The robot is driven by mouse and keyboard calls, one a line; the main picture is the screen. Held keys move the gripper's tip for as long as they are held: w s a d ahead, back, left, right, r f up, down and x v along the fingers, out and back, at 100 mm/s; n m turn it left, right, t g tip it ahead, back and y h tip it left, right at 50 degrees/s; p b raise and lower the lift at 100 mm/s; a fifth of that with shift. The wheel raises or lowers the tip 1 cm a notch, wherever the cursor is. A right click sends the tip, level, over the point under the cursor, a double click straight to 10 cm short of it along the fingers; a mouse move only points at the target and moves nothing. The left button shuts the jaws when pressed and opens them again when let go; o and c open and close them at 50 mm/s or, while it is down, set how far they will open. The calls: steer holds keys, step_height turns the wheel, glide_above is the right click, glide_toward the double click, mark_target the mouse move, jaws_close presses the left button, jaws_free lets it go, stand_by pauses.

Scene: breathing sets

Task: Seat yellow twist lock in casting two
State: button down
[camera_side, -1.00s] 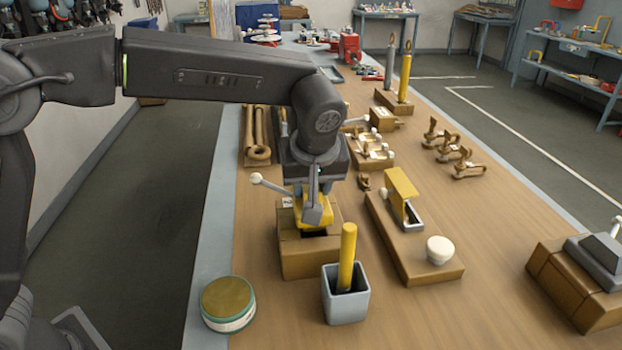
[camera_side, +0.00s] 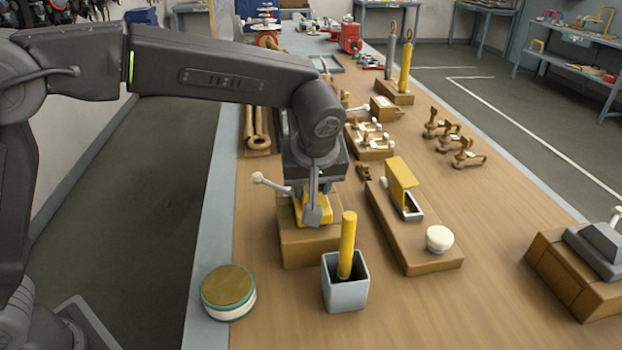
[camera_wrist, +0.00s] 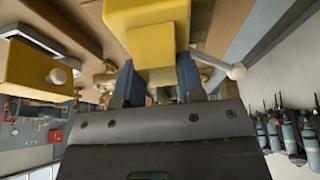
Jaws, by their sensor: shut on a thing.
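The yellow twist lock (camera_wrist: 150,38) is between the blue-grey fingers of my gripper (camera_wrist: 160,80), which is shut on it. Its lever with a white ball knob (camera_side: 258,178) points left in the side view. In that view my gripper (camera_side: 313,205) points down over a brown block (camera_side: 308,250), which looks like a casting. The lock is at the block's top. My gripper covers much of the lock and the block's opening, so I cannot tell how deep the lock sits or which number the casting bears.
A grey cup (camera_side: 345,294) with a yellow rod stands just in front of the block. A round tin (camera_side: 228,291) is at the front left. A wooden base (camera_side: 405,240) with a yellow bracket and white knob is to the right.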

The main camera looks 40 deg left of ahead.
steer(key=shift+f, duration=0.25)
steer(key=c, duration=0.6)
jaws_free()
steer(key=shift+c, duration=0.2)
steer(key=shift+f, duration=0.15)
steer(key=v, duration=1.4)
steer(key=shift+a, duration=0.15)
steer(key=s+a+f+m+t+h, duration=0.1)
steer(key=s+a+f+m+h, duration=0.15)
steer(key=s+a+m, duration=0.75)
steer(key=s+a+f+n+t, duration=0.1)
steer(key=s+a+f, duration=0.4)
steer(key=s+a, duration=0.3)
steer(key=shift+s+f+h, duration=0.35)
steer(key=shift+s, duration=0.75)
